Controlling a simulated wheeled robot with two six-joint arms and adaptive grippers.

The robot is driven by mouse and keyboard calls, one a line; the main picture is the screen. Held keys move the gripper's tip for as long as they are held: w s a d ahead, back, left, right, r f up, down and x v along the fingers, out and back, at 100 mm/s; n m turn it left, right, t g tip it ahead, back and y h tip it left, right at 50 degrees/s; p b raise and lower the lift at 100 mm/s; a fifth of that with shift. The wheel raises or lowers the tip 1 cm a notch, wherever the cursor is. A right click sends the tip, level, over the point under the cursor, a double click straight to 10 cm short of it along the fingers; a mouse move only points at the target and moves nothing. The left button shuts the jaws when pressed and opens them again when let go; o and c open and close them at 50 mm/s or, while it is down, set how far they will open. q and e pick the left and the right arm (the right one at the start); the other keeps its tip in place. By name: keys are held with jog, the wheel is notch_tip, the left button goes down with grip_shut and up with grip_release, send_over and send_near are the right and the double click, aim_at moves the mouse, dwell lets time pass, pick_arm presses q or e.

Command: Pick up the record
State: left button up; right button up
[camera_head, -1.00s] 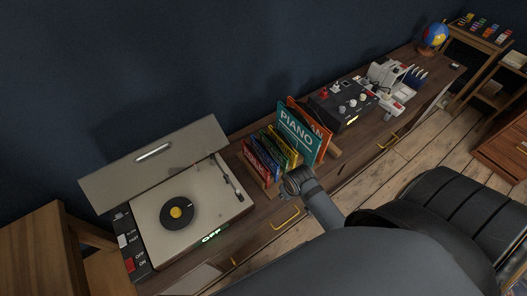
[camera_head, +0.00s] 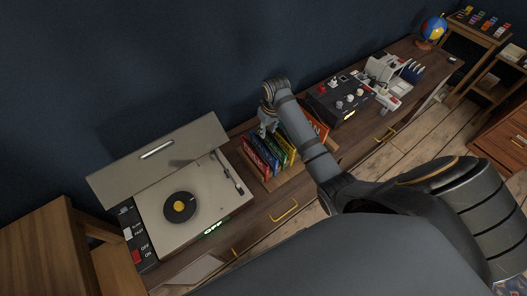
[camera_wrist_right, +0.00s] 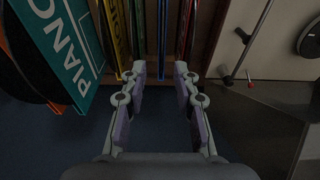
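A black record with a yellow label (camera_head: 180,207) lies flat on the grey record player (camera_head: 211,197), whose lid is raised. Several coloured record sleeves (camera_head: 256,160) stand in a wooden rack to its right; my arm hides part of them. My right gripper (camera_head: 267,127) is at the wall-side end of the sleeves. In the wrist view it (camera_wrist_right: 160,72) is open, its fingertips apart close to the sleeve edges. The teal PIANO sleeve (camera_wrist_right: 66,48) is left of the fingers, with black discs (camera_wrist_right: 28,72) showing beside it. My left gripper is out of view.
A black control box (camera_head: 340,103) and a white device (camera_head: 388,80) stand right of the rack. A globe (camera_head: 433,28) is at the far end. The dark wall is close behind the cabinet.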

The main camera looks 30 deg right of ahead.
jog(key=f, duration=0.3)
jog(key=w+f+p, duration=0.1)
jog(key=f, duration=0.4)
jog(key=shift+w+a+f+p, duration=0.3)
jog(key=shift+w+f+p, duration=0.05)
jog(key=shift+p, duration=0.05)
grip_shut()
